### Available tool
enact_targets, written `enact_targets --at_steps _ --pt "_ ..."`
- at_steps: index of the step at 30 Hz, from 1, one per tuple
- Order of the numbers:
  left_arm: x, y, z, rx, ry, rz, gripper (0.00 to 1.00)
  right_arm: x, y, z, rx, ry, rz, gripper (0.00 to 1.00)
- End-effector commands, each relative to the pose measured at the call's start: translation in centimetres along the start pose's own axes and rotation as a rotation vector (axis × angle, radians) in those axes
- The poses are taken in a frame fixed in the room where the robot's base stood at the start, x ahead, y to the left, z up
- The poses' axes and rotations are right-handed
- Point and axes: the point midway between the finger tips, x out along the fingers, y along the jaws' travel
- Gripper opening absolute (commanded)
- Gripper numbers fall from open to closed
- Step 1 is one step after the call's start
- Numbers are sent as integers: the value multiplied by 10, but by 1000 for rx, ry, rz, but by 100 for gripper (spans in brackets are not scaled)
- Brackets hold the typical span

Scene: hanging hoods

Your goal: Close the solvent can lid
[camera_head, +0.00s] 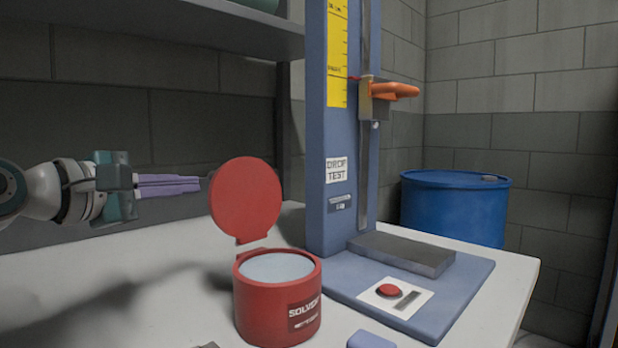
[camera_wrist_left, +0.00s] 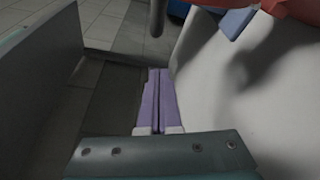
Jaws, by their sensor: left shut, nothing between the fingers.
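The pale grey inside of the can shows. My left gripper (camera_head: 199,185) is shut and empty, with its purple fingers pointing right toward the lid from the left. The tips look close to the lid's left edge; whether they touch is unclear. In the left wrist view, the shut fingers (camera_wrist_left: 158,73) point away, with a red part at the top right. My right gripper is not in view.
A blue drop-test stand (camera_head: 340,225) with an orange-handled carriage (camera_head: 390,90) rises behind and right of the can. A red button (camera_head: 389,291) sits on its base. A blue drum (camera_head: 455,207) stands beyond. The white table (camera_head: 130,290) is clear at left.

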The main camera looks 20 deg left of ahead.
Motion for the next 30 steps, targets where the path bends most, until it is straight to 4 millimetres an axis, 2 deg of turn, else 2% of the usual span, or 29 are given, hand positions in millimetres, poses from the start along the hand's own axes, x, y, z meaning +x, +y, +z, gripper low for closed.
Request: enact_targets --at_steps 5,9,15,30 --pt "28 0 0 -2 -1 2 0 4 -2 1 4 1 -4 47" --pt "18 3 23 -3 -2 0 0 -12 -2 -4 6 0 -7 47" --pt "13 1 37 -2 -2 0 0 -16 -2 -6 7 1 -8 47" --pt "12 0 36 8 0 3 0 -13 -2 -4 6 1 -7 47"
